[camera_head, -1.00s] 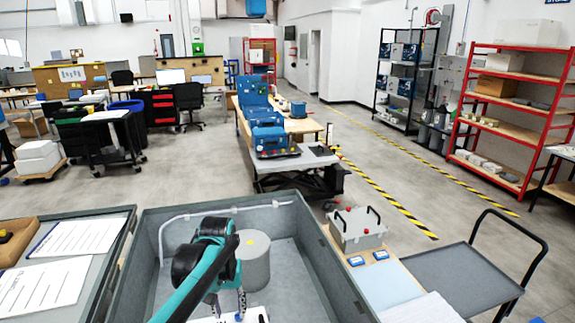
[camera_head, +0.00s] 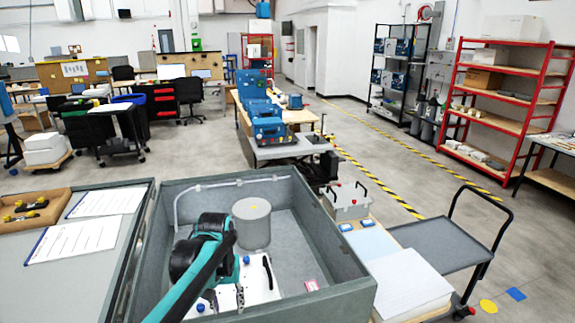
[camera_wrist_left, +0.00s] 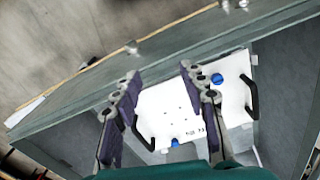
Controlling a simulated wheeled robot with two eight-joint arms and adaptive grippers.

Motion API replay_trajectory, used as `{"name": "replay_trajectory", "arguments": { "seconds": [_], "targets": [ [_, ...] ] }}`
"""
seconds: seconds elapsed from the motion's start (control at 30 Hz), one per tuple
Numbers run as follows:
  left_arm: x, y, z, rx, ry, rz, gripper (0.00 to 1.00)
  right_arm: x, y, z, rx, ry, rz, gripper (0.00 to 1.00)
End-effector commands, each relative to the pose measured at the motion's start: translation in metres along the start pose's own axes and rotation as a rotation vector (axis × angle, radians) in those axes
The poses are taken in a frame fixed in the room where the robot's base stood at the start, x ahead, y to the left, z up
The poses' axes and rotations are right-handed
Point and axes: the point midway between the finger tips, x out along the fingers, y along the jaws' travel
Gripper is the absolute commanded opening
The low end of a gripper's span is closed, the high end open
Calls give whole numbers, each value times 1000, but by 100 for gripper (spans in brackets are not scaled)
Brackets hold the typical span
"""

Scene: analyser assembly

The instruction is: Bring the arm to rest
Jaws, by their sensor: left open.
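My left arm comes in from the lower left over a large grey crate (camera_head: 330,245). My left gripper (camera_head: 228,297) is open and empty above a white panel (camera_head: 258,283) inside the crate. The panel has blue knobs and black handles. In the left wrist view, the two dark fingers (camera_wrist_left: 158,78) stand apart, with the white panel (camera_wrist_left: 172,105) beyond them; I see no contact. A grey cylinder (camera_head: 251,225) stands in the crate behind the arm. My right gripper does not show.
A grey table (camera_head: 75,275) with paper sheets and a tray of small parts (camera_head: 32,208) is at the left. The crate's walls rise around the gripper.

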Motion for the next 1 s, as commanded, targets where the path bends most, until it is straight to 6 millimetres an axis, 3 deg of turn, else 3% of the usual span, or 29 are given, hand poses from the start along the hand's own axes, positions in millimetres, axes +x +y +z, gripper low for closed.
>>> {"name": "replay_trajectory", "arguments": {
  "seconds": [0.37, 0.67, 0.83, 1.0],
  "targets": [
    [2, -5, 22, 7, 75, 7, 43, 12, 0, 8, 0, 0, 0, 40],
    [13, -13, 57, 16, 194, 16, 43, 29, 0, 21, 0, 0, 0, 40],
    [32, -20, 91, 27, 308, 20, 43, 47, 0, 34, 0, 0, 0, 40],
    [67, -27, 132, 40, 462, 22, 43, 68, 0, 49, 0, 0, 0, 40]
  ]
}}
